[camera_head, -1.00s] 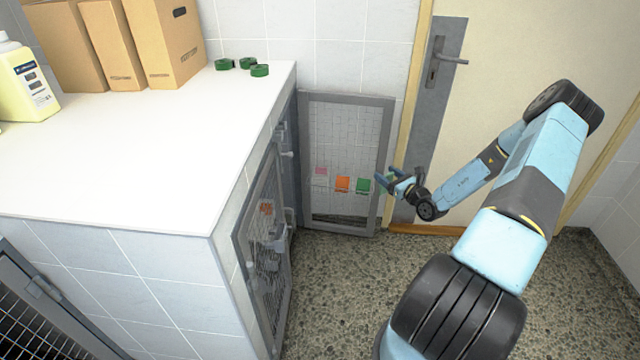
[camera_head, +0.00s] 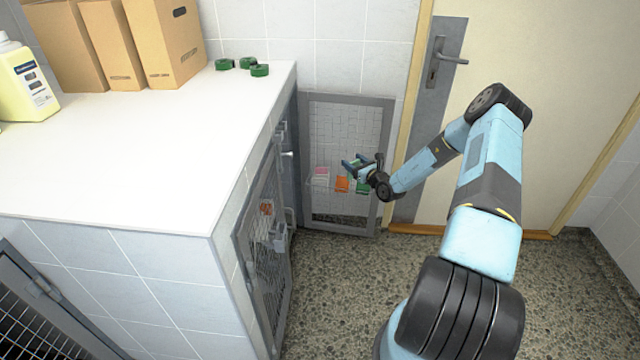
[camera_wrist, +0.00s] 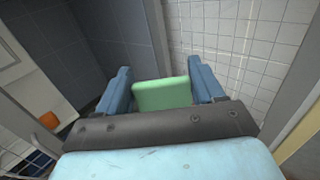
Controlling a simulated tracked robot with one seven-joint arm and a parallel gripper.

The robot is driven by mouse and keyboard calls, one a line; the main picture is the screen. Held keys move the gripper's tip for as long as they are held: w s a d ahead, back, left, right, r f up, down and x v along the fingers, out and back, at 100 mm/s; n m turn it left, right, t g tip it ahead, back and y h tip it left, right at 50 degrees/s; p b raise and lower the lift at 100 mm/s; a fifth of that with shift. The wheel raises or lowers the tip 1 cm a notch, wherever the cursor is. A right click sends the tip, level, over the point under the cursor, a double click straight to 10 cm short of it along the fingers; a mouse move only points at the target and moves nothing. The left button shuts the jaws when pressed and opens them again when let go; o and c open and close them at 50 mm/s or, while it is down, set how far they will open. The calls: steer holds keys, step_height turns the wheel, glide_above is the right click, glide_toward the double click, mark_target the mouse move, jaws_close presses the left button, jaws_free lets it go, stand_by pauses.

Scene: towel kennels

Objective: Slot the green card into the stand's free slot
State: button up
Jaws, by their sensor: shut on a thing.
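My gripper (camera_head: 355,164) is shut on the green card (camera_wrist: 161,95). In the wrist view the card shows as a flat green panel between my two blue fingers (camera_wrist: 161,80). In the head view my gripper is in front of the mesh gate, just above a row of small coloured pieces: a pink-and-white one (camera_head: 320,174), an orange one (camera_head: 342,184) and a green one (camera_head: 361,187). The stand and its free slot are too small to make out, and my gripper partly covers the row's right end.
A grey-framed mesh gate (camera_head: 386,150) stands against the tiled wall, left of the door (camera_head: 530,60). A nearer mesh gate (camera_head: 262,250) is on the counter's side. The white counter (camera_head: 130,150) carries boxes (camera_head: 165,45), a yellow bottle (camera_head: 24,85) and green rolls (camera_head: 259,70).

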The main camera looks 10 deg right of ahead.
steer(key=a+f+x, duration=0.1)
steer(key=x, duration=0.7)
steer(key=s+a+f+x, duration=0.1)
steer(key=x, duration=0.7)
steer(key=shift+w+a, duration=0.25)
steer(key=shift+a, duration=0.25)
steer(key=shift+f, duration=0.1)
